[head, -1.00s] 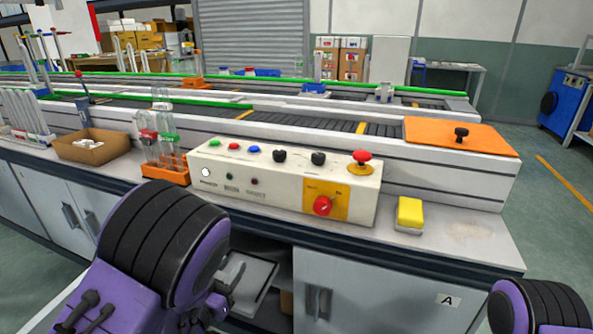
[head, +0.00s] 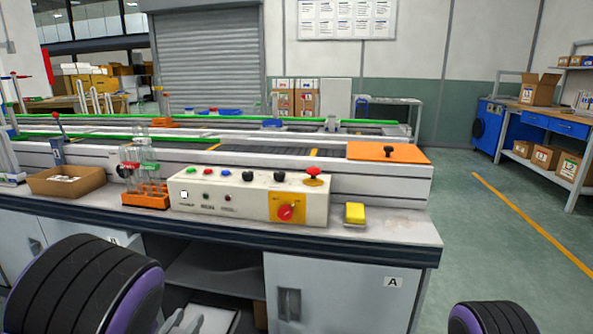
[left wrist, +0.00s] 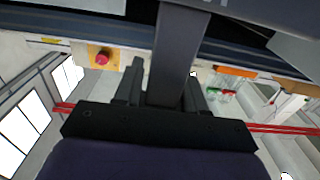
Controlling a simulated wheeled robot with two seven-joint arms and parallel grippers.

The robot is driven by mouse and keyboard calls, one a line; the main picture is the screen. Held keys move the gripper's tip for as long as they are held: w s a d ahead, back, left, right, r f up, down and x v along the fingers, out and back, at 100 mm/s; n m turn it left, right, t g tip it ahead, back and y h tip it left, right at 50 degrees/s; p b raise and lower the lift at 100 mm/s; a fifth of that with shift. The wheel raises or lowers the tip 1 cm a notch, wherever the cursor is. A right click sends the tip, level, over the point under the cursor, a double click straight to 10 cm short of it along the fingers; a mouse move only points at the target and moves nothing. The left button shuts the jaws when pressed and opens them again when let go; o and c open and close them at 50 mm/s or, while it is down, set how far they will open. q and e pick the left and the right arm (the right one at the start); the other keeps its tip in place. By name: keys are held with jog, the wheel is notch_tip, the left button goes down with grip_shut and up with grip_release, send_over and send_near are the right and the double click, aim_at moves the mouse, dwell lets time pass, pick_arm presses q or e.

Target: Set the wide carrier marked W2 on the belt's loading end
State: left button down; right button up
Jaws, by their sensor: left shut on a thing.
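My left gripper (left wrist: 163,92) is shut on a dark grey bar (left wrist: 180,50), which runs up to a wide dark part at the top of the left wrist view. No W2 mark shows on it, so I cannot tell if it is the carrier. In the head view only a little of the left gripper (head: 182,322) shows at the bottom edge, low in front of the bench. The conveyor belt (head: 290,151) runs along the back of the bench, with an orange plate (head: 388,153) at its right end. My right gripper is out of view.
The control box (head: 250,198) with buttons and a red knob stands before the belt. Beside it are an orange tube rack (head: 146,197), a cardboard box (head: 66,182) and a yellow block (head: 355,213). Open floor (head: 490,250) lies to the right.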

pick_arm(q)
jog(key=shift+d+r, duration=0.1)
jog(key=s+d+r+n+y+p, duration=0.1)
jog(key=r+p, duration=0.7)
jog(key=p, duration=0.2)
jog(key=s+d+r+n+y+p, duration=0.1)
jog(key=s+d+r+y+p, duration=0.1)
jog(key=r+p, duration=0.7)
jog(key=shift+d+p, duration=0.3)
jog(key=shift+p, duration=0.35)
